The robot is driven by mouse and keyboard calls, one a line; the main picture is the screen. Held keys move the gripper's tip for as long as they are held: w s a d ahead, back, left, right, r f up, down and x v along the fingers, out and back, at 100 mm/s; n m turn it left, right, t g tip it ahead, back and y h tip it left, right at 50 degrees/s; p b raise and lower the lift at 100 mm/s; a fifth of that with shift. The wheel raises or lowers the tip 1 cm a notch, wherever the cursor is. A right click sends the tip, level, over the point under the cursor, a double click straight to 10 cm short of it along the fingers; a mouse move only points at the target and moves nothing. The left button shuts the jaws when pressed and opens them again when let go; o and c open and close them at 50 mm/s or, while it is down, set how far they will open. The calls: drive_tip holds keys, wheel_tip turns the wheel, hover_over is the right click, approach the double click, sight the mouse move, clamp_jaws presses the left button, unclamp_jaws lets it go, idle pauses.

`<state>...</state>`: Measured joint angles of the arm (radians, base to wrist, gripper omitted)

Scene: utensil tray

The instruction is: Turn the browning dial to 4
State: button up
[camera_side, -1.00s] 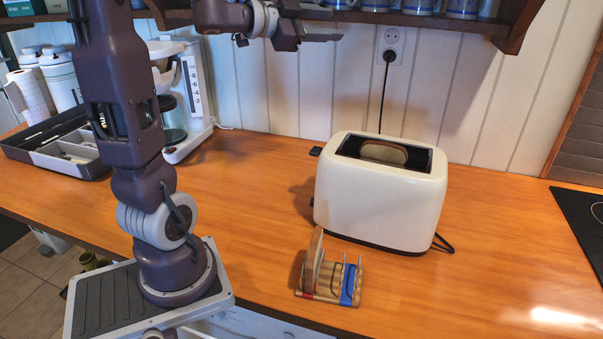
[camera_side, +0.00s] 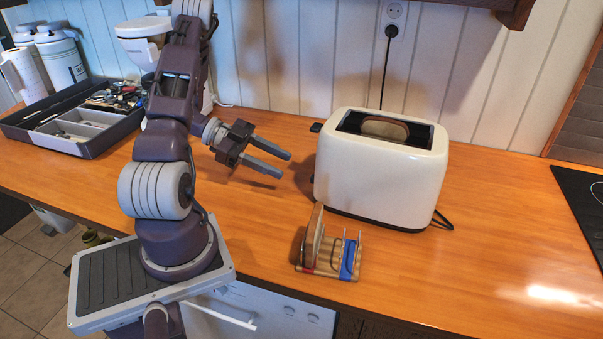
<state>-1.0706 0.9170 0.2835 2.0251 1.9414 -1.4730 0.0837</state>
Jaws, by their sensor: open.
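A cream toaster (camera_side: 385,180) stands on the wooden counter right of centre. A slice of bread (camera_side: 384,128) shows in its top slot. A dark lever knob (camera_side: 316,127) sticks out at its left end. The browning dial cannot be made out in this view. My gripper (camera_side: 277,163) is open and empty, above the counter to the left of the toaster. Its two grey fingers point right toward the toaster's left end and are apart from it.
A toast rack (camera_side: 347,262) with a blue mark and a bread slice (camera_side: 313,238) stands in front of the toaster. A utensil tray (camera_side: 85,150) is at the back left. A coffee maker (camera_side: 143,45) is partly hidden by my arm. A cord (camera_side: 385,75) runs to the wall socket. A dark hob (camera_side: 588,205) lies far right.

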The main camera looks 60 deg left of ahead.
sight(313, 179)
drive_tip(key=x, duration=0.6)
drive_tip(key=shift+w+d+f, duration=0.2)
drive_tip(key=shift+w, duration=0.1)
clamp_jaws()
